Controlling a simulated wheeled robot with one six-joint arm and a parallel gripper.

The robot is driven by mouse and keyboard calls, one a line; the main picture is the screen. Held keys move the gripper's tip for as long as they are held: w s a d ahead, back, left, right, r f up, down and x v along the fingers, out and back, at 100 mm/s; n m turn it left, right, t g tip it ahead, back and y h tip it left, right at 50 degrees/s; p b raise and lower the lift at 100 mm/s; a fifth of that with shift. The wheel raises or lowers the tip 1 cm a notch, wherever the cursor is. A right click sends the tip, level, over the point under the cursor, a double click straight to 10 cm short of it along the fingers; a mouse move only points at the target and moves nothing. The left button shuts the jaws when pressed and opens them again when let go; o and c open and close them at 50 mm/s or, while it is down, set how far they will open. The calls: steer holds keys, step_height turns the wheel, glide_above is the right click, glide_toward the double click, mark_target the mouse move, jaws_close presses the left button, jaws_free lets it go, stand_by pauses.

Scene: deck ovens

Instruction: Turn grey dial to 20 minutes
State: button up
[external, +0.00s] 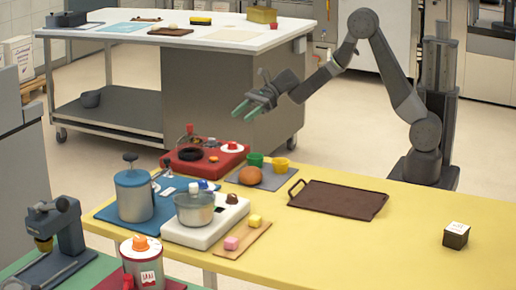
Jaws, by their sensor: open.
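My gripper (243,110) has green fingertips and is held out to the left, in the air above the far side of the yellow table. Its fingers are apart and nothing shows between them. I cannot pick out a grey dial with certainty. No minute marks are legible.
A white-topped table (225,39) stands behind.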

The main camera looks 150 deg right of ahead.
mark_target(215, 139)
steer(key=p+x, duration=0.1)
steer(key=x, duration=1.2)
steer(key=shift+w+d+f, duration=0.15)
steer(key=shift+w+d, duration=0.05)
steer(key=shift+w, duration=0.05)
steer(key=shift+c, duration=0.2)
steer(key=c, duration=0.9)
steer(key=shift+f+b, duration=0.1)
steer(key=shift+b, duration=0.25)
